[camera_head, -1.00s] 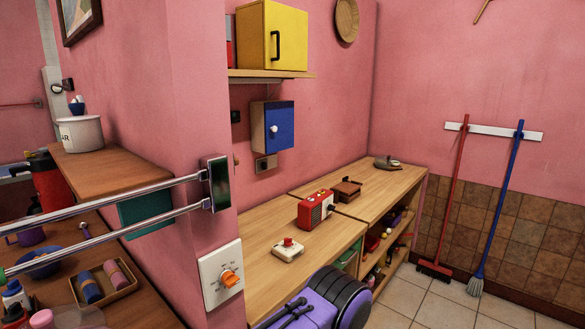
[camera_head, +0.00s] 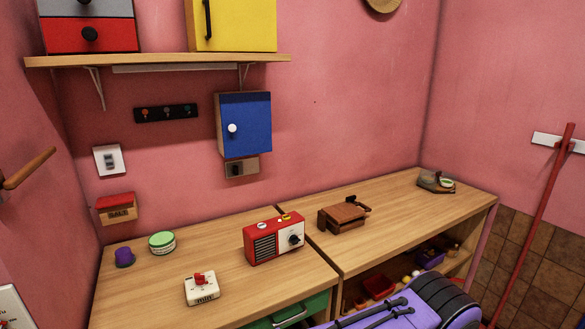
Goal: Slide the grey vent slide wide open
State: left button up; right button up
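I cannot pick out the grey vent slide for certain. A small wall plate (camera_head: 240,168) with a dark grey middle sits just below the blue cabinet. A white wall plate (camera_head: 109,160) with a small grey part is on the wall at the left. Both are too small to tell whether either is the vent slide or how far it is open.
A blue cabinet (camera_head: 243,123) hangs under the wooden shelf (camera_head: 160,60). The counter (camera_head: 225,265) holds a red radio (camera_head: 273,238), a white box with a red knob (camera_head: 201,288), and a green-lidded tub (camera_head: 162,242). A purple and black object (camera_head: 420,305) is in front, bottom right.

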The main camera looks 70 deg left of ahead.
aim_at(235, 169)
jog(key=i, duration=1.7)
jog(key=u, duration=4.2)
